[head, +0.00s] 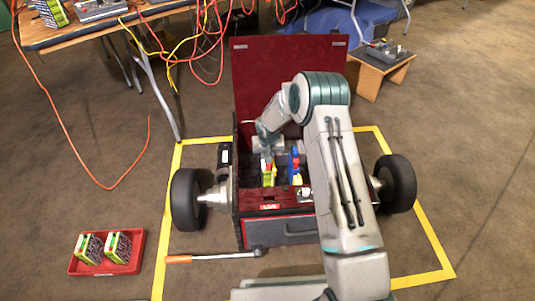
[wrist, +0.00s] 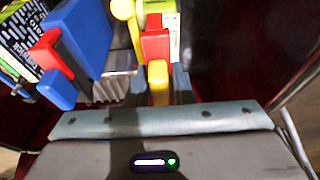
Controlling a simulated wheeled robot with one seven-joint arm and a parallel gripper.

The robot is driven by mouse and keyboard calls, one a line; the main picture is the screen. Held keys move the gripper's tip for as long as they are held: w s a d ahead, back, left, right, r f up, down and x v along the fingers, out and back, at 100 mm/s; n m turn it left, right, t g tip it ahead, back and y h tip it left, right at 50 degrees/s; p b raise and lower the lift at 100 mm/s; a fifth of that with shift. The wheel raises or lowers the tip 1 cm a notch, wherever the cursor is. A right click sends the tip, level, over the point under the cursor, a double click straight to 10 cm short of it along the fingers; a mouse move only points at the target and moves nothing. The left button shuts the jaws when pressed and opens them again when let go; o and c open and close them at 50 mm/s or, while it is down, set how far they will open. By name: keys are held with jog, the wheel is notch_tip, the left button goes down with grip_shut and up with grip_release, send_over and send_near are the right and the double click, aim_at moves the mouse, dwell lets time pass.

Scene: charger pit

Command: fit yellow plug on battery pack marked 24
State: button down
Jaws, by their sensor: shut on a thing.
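In the wrist view the yellow plug (wrist: 158,82), with a red block (wrist: 155,46) beside its far end, sits between the grey fingers of my gripper (wrist: 158,88), which is shut on it. Behind the red block a battery pack (wrist: 172,18) with a pale green label is partly hidden. In the head view my gripper (head: 266,147) reaches down into the red cart (head: 265,229), just above the green-labelled pack (head: 268,180). I cannot read a 24 on any pack, and cannot tell whether the plug is seated.
A blue plug with red parts (wrist: 85,32) stands close left of my gripper, near another labelled pack (wrist: 22,38). The cart's raised lid (head: 285,75) stands behind the arm. A red tray (head: 107,268) with two packs and an orange-handled bar (head: 210,257) lie on the floor.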

jog(key=shift+f, duration=0.4)
jog(key=c, duration=1.2)
grip_release()
jog(key=p+v, duration=0.5)
jog(key=v, duration=0.9)
